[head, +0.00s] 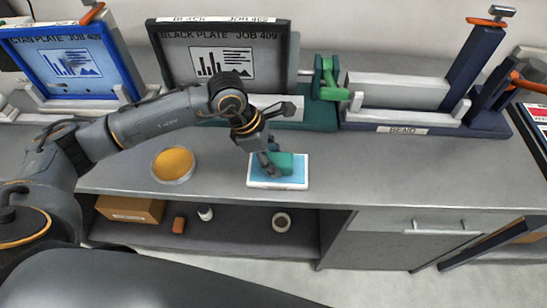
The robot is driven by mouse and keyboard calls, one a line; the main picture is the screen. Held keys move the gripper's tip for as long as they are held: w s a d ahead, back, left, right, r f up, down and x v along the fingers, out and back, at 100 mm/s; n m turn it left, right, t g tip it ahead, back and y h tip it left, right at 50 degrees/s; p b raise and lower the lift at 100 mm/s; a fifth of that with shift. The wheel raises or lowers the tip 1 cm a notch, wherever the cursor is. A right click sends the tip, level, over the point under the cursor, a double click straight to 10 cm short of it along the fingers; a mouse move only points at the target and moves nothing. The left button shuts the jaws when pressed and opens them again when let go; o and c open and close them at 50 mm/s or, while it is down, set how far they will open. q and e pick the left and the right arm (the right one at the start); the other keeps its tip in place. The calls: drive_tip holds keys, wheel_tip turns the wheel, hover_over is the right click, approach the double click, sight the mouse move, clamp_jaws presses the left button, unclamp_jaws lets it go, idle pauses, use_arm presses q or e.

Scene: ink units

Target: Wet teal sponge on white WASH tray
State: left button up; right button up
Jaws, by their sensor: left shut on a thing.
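The teal sponge (288,164) is over the right part of a shallow white tray (279,186) with a light blue inside. The tray lies near the front edge of the grey counter. My left gripper (270,163) is shut on the sponge, reaching it from the left and above. The sponge looks low in the tray; I cannot tell whether it touches the bottom. No WASH label is readable on the tray. My right gripper is not in view.
A round dish with orange contents (173,164) stands left of the tray. Behind are a blue CYAN PLATE frame (73,66), a BLACK PLATE frame (172,58) and a BEND fixture (400,100). The counter right of the tray is clear. Small items sit on the lower shelf (240,230).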

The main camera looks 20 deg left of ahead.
sight(273, 159)
use_arm(q)
drive_tip(key=shift+s+f+b, duration=0.1)
drive_tip(key=shift+f+b, duration=0.1)
drive_tip(key=shift+b, duration=0.2)
idle(1.4)
drive_tip(key=shift+r+p, duration=0.5)
drive_tip(key=shift+r, duration=0.4)
drive_tip(key=shift+r+p, duration=1.1)
drive_tip(key=shift+r, duration=1.65)
